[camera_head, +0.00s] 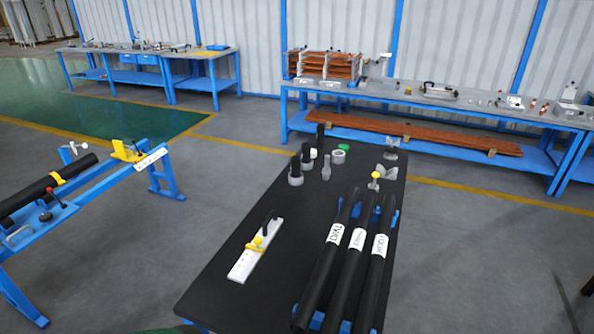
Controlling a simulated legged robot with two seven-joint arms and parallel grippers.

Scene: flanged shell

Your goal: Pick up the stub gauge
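A black-topped table (215,290) stands in front of me. A flat white bar (243,262) with a yellow fitting (256,243) and an upright black handle lies on its left part; it looks like a gauge, but I cannot tell for sure that it is the stub gauge. A small piece with a yellow ball top (375,178) stands farther back, right of the middle. Neither of my grippers is in view.
Three labelled black tubes (352,262) lie at the table's right on blue supports. Several grey and black fittings (296,178) stand at the back, near a green piece (344,147). A blue stand (90,185) is at left; workbenches line the wall. The table's left front is clear.

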